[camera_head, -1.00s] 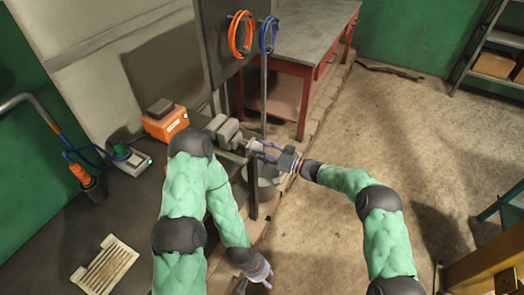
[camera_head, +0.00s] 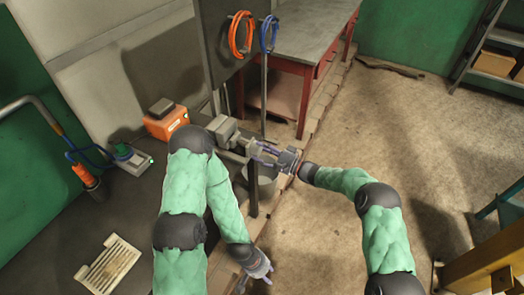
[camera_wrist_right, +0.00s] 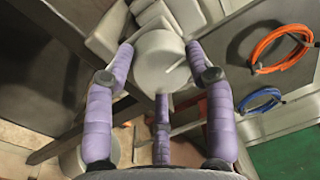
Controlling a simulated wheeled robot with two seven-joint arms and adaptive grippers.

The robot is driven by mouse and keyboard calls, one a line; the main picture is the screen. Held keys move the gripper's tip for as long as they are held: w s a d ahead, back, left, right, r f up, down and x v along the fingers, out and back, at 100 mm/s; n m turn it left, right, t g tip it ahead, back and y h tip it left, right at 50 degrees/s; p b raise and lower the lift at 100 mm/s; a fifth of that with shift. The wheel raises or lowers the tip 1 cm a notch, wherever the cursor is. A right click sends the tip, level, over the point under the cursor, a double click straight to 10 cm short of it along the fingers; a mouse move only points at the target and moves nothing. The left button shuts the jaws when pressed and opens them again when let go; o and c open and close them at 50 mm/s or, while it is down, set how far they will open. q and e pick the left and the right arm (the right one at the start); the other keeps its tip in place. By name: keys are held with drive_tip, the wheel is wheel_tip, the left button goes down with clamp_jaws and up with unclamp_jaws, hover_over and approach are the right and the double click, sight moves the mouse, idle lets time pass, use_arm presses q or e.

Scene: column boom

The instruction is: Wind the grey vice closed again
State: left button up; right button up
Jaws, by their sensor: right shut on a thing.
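The grey vice (camera_head: 223,129) sits at the right edge of the dark bench, in the middle of the head view. Its round grey end piece (camera_wrist_right: 158,62) fills the top middle of the right wrist view. My right gripper (camera_head: 258,150) reaches it from the right, and its purple fingers (camera_wrist_right: 160,70) are shut around this round piece. The vice's jaw gap is too small to judge. My left gripper (camera_head: 262,274) hangs low near the bench's front edge, apart from the vice. Its fingers are too small to read.
A pale slotted tray (camera_head: 108,265) lies at lower left. Orange (camera_head: 240,35) and blue (camera_head: 269,33) coils hang above. A red-framed table (camera_head: 300,35) stands behind. A dark upright post (camera_head: 253,188) stands below my right gripper.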

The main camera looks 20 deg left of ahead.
drive_tip(key=shift+s+a+f+m, duration=0.1)
drive_tip(key=shift+s+f+m, duration=0.25)
drive_tip(key=shift+m, duration=0.35)
drive_tip(key=o, duration=1)
drive_tip(key=shift+c, duration=0.2)
drive_tip(key=shift+o, duration=1.1)
drive_tip(key=shift+r, duration=0.2)
drive_tip(key=shift+w, duration=0.1)
drive_tip(key=shift+r, duration=0.1)
drive_tip(key=shift+d, duration=0.45)
drive_tip(key=s+d, duration=0.2)
drive_tip(key=d, duration=0.9)
drive_tip(key=shift+f, duration=0.45)
